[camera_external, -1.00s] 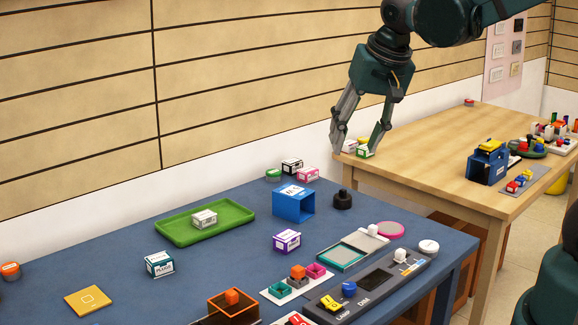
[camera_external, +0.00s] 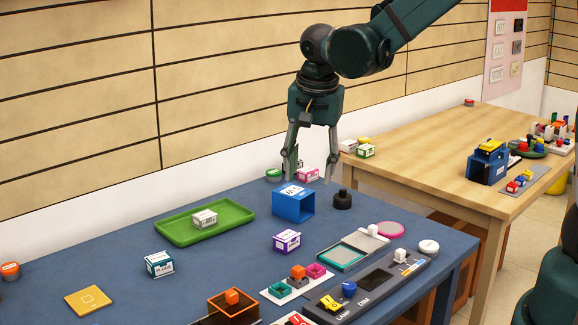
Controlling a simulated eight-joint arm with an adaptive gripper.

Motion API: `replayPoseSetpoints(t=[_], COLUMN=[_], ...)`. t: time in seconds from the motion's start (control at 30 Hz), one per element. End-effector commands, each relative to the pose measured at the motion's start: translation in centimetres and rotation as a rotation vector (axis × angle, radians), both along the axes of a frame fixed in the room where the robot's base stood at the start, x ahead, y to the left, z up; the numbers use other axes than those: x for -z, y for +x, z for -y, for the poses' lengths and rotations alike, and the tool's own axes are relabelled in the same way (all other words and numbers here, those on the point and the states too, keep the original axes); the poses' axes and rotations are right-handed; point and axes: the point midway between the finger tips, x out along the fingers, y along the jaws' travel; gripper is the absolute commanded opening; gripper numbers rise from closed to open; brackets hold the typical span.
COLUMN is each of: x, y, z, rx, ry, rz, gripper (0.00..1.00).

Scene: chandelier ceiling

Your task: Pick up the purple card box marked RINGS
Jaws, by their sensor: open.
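The purple card box (camera_external: 287,241) sits on the blue table, right of the middle, with a white label on its top and side; the lettering is too small to read. My gripper (camera_external: 308,180) is open and empty, pointing down. In the picture it is above and a little right of the purple box, over the back part of the blue table. It appears in front of a pink-and-white box (camera_external: 308,174) and above the blue open container. I cannot tell its exact height. Nothing covers the purple box.
A blue open container (camera_external: 293,203) stands just behind the purple box, with a black knob-like object (camera_external: 343,199) to its right. A green tray (camera_external: 206,221) holds a small box. A teal-framed tray (camera_external: 346,256) and a dark control panel (camera_external: 370,284) lie to the front right.

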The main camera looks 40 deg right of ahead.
Motion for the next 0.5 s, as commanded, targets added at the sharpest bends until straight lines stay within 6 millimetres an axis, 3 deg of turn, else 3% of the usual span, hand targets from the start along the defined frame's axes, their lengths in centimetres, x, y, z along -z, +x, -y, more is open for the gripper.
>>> replayPoseSetpoints(t=[0.5], x=[7.7], y=[4.9], z=[-1.4], rx=[0.266], ry=[-0.005], rz=[-0.075], gripper=[0.44])
